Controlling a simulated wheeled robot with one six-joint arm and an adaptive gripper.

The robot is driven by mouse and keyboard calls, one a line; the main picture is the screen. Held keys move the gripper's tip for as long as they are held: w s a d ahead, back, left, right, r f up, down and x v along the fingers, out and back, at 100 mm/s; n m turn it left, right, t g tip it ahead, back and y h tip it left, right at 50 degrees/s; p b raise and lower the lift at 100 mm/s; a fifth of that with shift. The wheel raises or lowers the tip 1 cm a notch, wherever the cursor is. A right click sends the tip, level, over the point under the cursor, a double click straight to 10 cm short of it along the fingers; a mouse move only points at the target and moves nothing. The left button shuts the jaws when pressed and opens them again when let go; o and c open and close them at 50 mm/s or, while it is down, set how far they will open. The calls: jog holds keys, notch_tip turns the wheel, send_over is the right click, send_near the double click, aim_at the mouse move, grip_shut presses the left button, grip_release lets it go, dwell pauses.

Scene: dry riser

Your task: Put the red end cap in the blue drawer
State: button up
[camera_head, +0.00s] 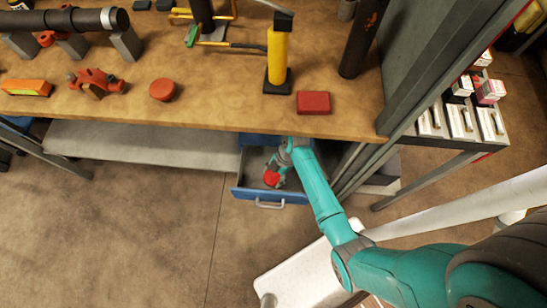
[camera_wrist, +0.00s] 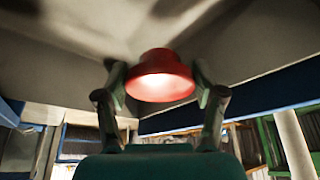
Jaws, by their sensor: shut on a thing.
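The blue drawer (camera_head: 243,192) under the bench is pulled open, with its grey inside showing. My gripper (camera_head: 274,175) reaches down into it and is shut on the red end cap (camera_head: 270,179), a round flanged piece. In the wrist view the end cap (camera_wrist: 160,78) sits between the two fingers of my gripper (camera_wrist: 160,88), with grey drawer surfaces close around it. I cannot tell whether the cap touches the drawer floor.
The wooden bench top (camera_head: 220,106) overhangs the drawer. On it are another round red piece (camera_head: 162,89), a red box (camera_head: 313,102), a yellow cylinder (camera_head: 278,55) and a red fitting (camera_head: 95,82). A grey upright (camera_head: 420,65) stands right of the drawer.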

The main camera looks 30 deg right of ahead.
aim_at(274, 180)
jog(key=shift+f, duration=2.9)
jog(key=shift+f, duration=0.1)
jog(key=o, duration=1.3)
jog(key=v, duration=1.2)
jog(key=shift+a, duration=0.15)
